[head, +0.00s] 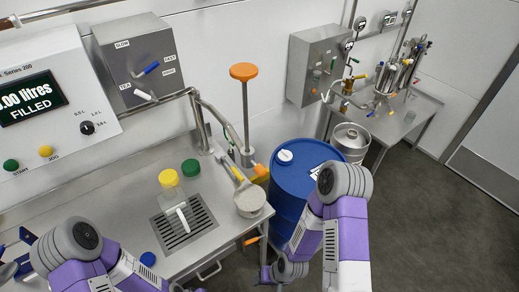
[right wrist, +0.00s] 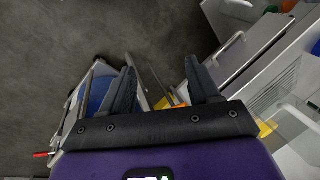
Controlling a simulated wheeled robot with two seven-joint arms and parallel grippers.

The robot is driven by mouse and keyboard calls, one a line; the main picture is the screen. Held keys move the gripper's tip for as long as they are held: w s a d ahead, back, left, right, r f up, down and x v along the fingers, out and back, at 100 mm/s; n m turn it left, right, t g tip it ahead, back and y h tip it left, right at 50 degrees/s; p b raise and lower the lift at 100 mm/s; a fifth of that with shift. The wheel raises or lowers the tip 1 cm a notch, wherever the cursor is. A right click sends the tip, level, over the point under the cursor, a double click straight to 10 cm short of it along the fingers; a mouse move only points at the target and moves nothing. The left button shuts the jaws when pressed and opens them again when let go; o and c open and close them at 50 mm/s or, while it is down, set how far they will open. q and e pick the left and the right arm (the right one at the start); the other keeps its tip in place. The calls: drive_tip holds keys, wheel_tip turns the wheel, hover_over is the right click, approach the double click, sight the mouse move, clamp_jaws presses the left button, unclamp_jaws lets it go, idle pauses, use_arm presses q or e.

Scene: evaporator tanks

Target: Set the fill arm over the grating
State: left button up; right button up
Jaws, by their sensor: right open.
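The fill arm (head: 165,97) is a bent steel pipe on an upright post behind the bench. It reaches left in front of the grey control box, with a white handle near its end. The grating (head: 205,211) is a dark slotted plate set in the bench, nearer than the fill arm's left end.
A blue drum (head: 298,180) stands right of the bench. A pan-like vessel (head: 249,201) sits at the bench's right edge. A green cap (head: 190,167) and blue cap (head: 148,259) lie on the bench. Open floor (head: 425,215) lies to the right.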

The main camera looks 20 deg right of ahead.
drive_tip(key=w+d+r+n+t+h, duration=0.1)
drive_tip(key=w+d+r+t, duration=0.15)
drive_tip(key=w, duration=0.25)
drive_tip(key=w+d+r+t, duration=0.2)
drive_tip(key=w+r+t, duration=0.1)
drive_tip(key=w, duration=0.3)
drive_tip(key=n+t+y+b, duration=0.2)
drive_tip(key=n+t+y, duration=0.1)
drive_tip(key=t, duration=0.7)
approach(257, 166)
drive_tip(key=w, duration=0.1)
drive_tip(key=w+f, duration=0.1)
drive_tip(key=w, duration=0.1)
drive_tip(key=shift+w+a+f, duration=0.15)
drive_tip(key=shift+a+f, duration=0.05)
drive_tip(key=shift+f, duration=0.15)
drive_tip(key=shift+n+y, duration=0.3)
drive_tip(key=p+x, duration=0.1)
drive_tip(key=x, duration=0.5)
drive_tip(key=shift+r, duration=0.15)
drive_tip(key=shift+x, duration=0.75)
drive_tip(key=shift+c, duration=0.3)
clamp_jaws()
